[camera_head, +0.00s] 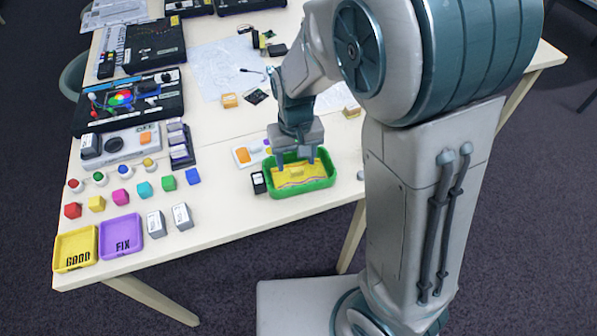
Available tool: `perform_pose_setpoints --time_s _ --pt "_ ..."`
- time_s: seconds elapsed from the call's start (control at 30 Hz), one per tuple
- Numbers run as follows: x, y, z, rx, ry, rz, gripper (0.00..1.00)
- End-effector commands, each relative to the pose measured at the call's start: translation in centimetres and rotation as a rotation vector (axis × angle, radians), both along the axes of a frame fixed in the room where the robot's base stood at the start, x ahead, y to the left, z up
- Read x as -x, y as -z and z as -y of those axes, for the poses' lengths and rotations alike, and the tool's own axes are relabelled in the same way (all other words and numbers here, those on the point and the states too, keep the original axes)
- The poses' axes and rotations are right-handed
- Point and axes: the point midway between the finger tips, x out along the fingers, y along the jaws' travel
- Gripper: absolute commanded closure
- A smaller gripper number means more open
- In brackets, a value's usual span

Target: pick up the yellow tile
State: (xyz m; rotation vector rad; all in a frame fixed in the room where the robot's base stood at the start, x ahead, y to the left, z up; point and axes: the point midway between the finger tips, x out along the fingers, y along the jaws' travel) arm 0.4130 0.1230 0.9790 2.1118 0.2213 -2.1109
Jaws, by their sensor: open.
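A green tray (272,189) stands near the table's front edge. Inside it is a yellow, sand-like surface with some reddish patches. A small yellow piece (298,173) lies in the middle of it and looks like the yellow tile, though it is small and blends with the yellow around it. My gripper (296,163) points down over the tray. Its two fingers are apart, one to each side above the yellow piece, with nothing held between them. I cannot tell how far the fingertips are above the piece.
A small dark block (259,183) stands close to the tray's left side. A white card with an orange piece (243,155) lies behind it. Left are coloured cubes (121,197), a yellow tray (62,250) and a purple tray (121,236). Bare table lies between cubes and green tray.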

Motion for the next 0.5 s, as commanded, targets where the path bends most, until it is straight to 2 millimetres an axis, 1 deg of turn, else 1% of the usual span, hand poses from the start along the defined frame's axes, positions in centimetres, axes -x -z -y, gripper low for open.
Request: perform_pose_setpoints --time_s 0.1,0.2,0.3,0.47,0.5 --pt "0.0 1.7 0.2 0.002 0.001 -0.005 0.44" --pt "0.0 2.5 0.1 0.000 0.001 -0.002 0.44" --pt "-0.1 2.9 0.1 0.000 0.001 0.000 0.44" --pt "-0.1 2.9 0.1 0.000 0.001 0.000 0.44" --pt "-0.1 2.9 0.1 0.000 0.001 0.000 0.46"
